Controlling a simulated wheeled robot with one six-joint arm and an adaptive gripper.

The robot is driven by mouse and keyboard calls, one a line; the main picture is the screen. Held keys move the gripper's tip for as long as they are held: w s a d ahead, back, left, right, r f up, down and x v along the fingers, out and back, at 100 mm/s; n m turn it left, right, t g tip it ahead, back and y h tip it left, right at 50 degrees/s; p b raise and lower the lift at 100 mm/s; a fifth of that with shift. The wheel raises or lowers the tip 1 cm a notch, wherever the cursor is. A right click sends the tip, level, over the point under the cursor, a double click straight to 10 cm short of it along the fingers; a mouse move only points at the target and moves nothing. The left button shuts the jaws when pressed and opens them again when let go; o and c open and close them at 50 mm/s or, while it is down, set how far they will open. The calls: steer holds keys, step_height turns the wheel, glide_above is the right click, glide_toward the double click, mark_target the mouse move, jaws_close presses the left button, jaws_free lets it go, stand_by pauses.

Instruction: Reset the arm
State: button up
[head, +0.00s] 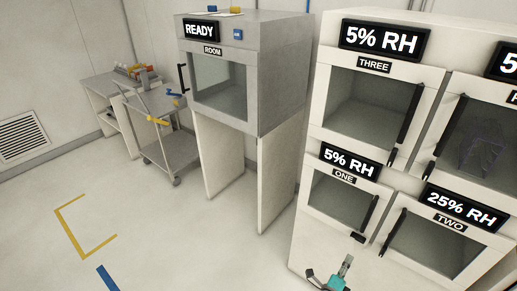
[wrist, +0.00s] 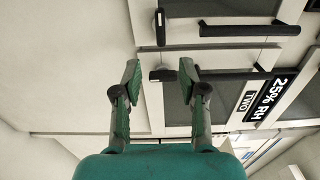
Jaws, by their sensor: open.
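My gripper (wrist: 158,82) fills the lower middle of the wrist view, its two fingers spread apart with nothing between them. In the head view my gripper (head: 329,279) shows at the bottom edge, in front of the white cabinet below the door marked ONE. Beyond the fingers in the wrist view are the cabinet front, dark door handles and the sign reading 25% RH over TWO (wrist: 262,98). I cannot tell the exact gap between my fingers and the cabinet.
The cabinet door ONE (head: 340,200) and door TWO (head: 432,243) look shut. Door THREE (head: 366,105) is above. A grey READY chamber (head: 218,85) stands to the left, with a cart (head: 165,125) beyond it. Open floor (head: 175,235) lies at the lower left, with yellow and blue markings.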

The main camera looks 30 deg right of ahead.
steer(key=s+a+r+n+t+y, duration=0.35)
steer(key=a+n, duration=0.25)
steer(key=a, duration=0.2)
steer(key=s+a+r+n+t+y, duration=0.2)
steer(key=s+a+r+n+t, duration=0.1)
steer(key=s+a+n, duration=0.3)
steer(key=s+a+r+n+t+y, duration=0.3)
steer(key=a+n, duration=0.2)
steer(key=a, duration=0.4)
steer(key=s+a+r+n+g+y, duration=0.1)
steer(key=s+a+r+n+y, duration=0.7)
steer(key=s+a+r+n, duration=0.2)
step_height(320, 180, up, 3)
steer(key=s+n, duration=0.2)
steer(key=n, duration=0.2)
steer(key=shift+s+a+f+n, duration=0.15)
steer(key=shift+s+a+n, duration=0.15)
steer(key=shift+s, duration=0.1)
steer(key=shift+w+g, duration=0.1)
steer(key=shift+g, duration=0.15)
